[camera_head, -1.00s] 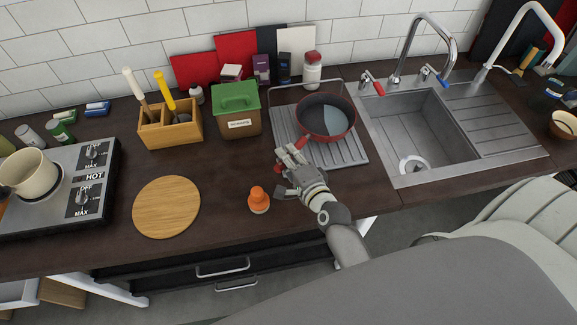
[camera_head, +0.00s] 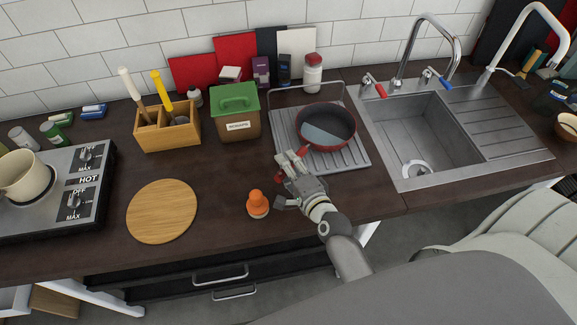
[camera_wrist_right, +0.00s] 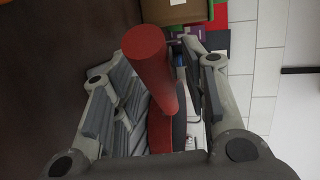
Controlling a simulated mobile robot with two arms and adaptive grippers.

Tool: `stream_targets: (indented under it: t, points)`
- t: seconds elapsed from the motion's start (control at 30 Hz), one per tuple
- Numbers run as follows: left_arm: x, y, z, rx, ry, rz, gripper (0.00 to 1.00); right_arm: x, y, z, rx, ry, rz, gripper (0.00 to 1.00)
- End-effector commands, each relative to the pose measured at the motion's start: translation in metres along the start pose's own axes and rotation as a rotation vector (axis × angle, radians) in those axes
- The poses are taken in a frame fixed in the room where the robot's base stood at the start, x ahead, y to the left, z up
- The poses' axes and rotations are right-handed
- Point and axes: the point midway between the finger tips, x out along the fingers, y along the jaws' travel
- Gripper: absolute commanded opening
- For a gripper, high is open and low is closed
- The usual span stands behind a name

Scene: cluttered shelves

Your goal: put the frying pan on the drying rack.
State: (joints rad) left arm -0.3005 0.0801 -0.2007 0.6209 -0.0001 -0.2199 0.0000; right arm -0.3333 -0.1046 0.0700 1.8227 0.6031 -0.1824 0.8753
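The frying pan (camera_head: 326,127) is dark red with a dark inside. In the right wrist view the handle (camera_wrist_right: 150,65) lies between the two fingers of my right gripper (camera_wrist_right: 155,95). The fingers are spread, with gaps beside the handle. The pan's body is mostly hidden there behind the handle and fingers. My left gripper is in neither view.
The sink (camera_head: 425,140) is right of the rack. A green-lidded box (camera_head: 236,118) stands left of it. An orange-topped shaker (camera_head: 257,204) is left of my right wrist. A round wooden board (camera_head: 162,211) and the stove (camera_head: 85,200) are farther left.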

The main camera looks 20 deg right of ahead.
Motion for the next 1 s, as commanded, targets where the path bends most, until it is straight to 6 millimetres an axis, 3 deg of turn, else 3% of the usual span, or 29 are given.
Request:
stream_targets:
  t: [0.27,0.8,1.0]
  points:
    - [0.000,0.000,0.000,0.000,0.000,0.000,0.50,-0.005,-0.001,0.000,0.000,0.000,0.001,0.41]
    - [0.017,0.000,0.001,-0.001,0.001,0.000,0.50,-0.095,0.000,0.000,-0.001,-0.001,0.002,0.41]
    - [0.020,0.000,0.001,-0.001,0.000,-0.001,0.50,-0.115,-0.001,0.000,0.000,-0.001,0.001,0.41]
